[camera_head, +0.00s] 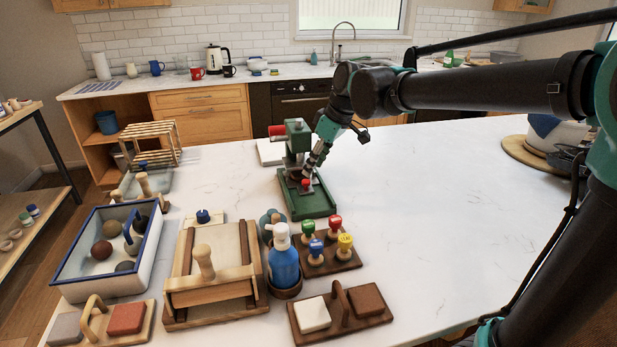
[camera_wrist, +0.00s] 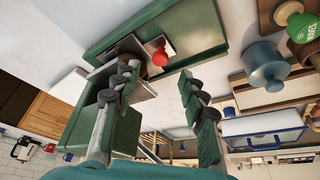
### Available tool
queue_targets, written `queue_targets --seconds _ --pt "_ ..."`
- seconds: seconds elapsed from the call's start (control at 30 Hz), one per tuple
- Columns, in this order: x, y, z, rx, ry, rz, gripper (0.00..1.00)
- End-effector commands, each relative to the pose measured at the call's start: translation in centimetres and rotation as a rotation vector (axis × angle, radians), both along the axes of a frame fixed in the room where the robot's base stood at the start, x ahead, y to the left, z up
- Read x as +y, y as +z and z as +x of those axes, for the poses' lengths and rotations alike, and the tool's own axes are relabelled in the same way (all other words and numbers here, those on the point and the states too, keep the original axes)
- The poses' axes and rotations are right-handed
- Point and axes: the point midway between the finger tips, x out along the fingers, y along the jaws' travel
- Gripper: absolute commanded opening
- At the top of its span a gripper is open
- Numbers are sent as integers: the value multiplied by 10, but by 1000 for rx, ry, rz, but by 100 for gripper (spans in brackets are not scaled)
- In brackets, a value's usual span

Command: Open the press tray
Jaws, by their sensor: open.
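The green press (camera_head: 297,138) stands on the white table with its long green base (camera_head: 314,205) reaching toward the front. A small tray with a red knob (camera_head: 306,183) sits on that base, under the press. My gripper (camera_head: 311,168) reaches down over the knob from the right. In the wrist view my gripper (camera_wrist: 157,76) is open. The red knob (camera_wrist: 160,57) shows between the fingertips and slightly beyond them, nearer the left finger. A grey metal plate (camera_wrist: 133,93) shows beside it. I cannot tell whether a finger touches the knob.
Several coloured stamps (camera_head: 345,242) stand on a wooden stand in front of the press.

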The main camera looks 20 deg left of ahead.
Motion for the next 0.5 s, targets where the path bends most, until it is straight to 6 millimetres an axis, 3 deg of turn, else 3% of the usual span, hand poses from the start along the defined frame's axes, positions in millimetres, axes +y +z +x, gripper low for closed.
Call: queue_targets --seconds 0.2,0.5 --pt "14 -34 3 0 1 0 43" --pt "21 -51 5 0 0 0 43"
